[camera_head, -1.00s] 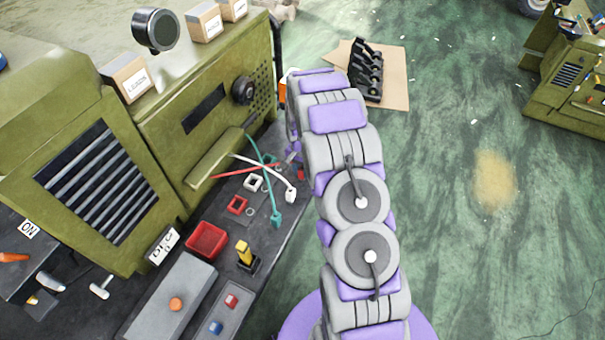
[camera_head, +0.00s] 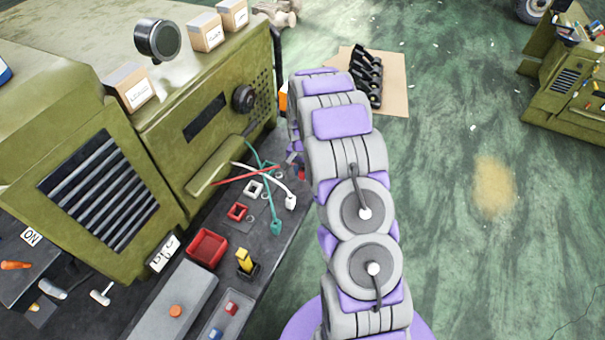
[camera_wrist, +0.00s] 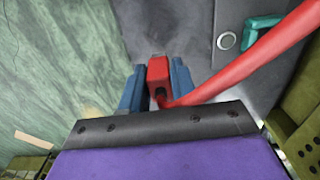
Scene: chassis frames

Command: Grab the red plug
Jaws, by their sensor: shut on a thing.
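The red plug (camera_wrist: 158,72) sits between the two blue fingers of my gripper (camera_wrist: 158,88) in the wrist view, and my gripper is shut on it. Its red cable (camera_wrist: 245,60) runs from the plug up to the right. In the head view the red cable (camera_head: 245,175) crosses the teal and white cables above the dark bench top. A bit of the red plug (camera_head: 301,174) shows beside my arm. My gripper (camera_head: 294,158) is mostly hidden there behind my arm.
The white plug (camera_head: 290,202) and teal plug (camera_head: 275,227) lie on the bench (camera_head: 262,247). Red (camera_head: 237,212) and white (camera_head: 254,188) square sockets are close by. A green machine (camera_head: 205,140) stands left. Open green floor (camera_head: 440,200) lies right.

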